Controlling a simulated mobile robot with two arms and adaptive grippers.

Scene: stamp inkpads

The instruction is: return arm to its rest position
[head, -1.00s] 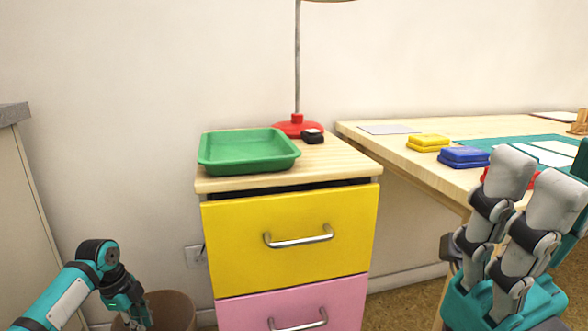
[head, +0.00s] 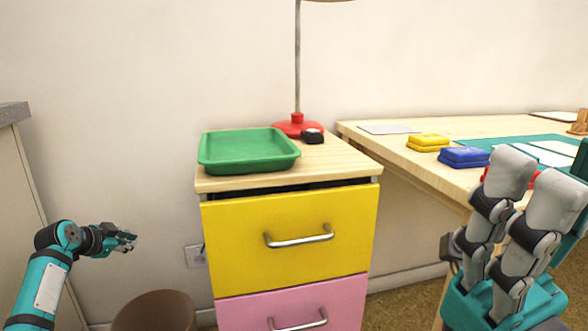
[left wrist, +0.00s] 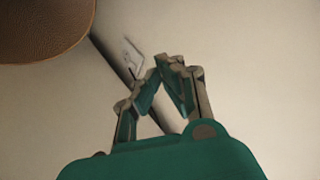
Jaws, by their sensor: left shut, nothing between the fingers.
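My left gripper (head: 124,240) is at the left of the head view, raised beside the drawer cabinet and pointing right. It is empty, with its fingertips together in front of the wall. In the left wrist view the left gripper (left wrist: 168,66) also shows closed, with nothing between the fingers.
A brown bin (head: 155,312) stands on the floor below the left gripper. The cabinet (head: 290,240) bears a green tray (head: 248,150) and a red-based lamp (head: 297,125). The desk (head: 390,148) holds a yellow inkpad (head: 428,142) and a blue inkpad (head: 463,157).

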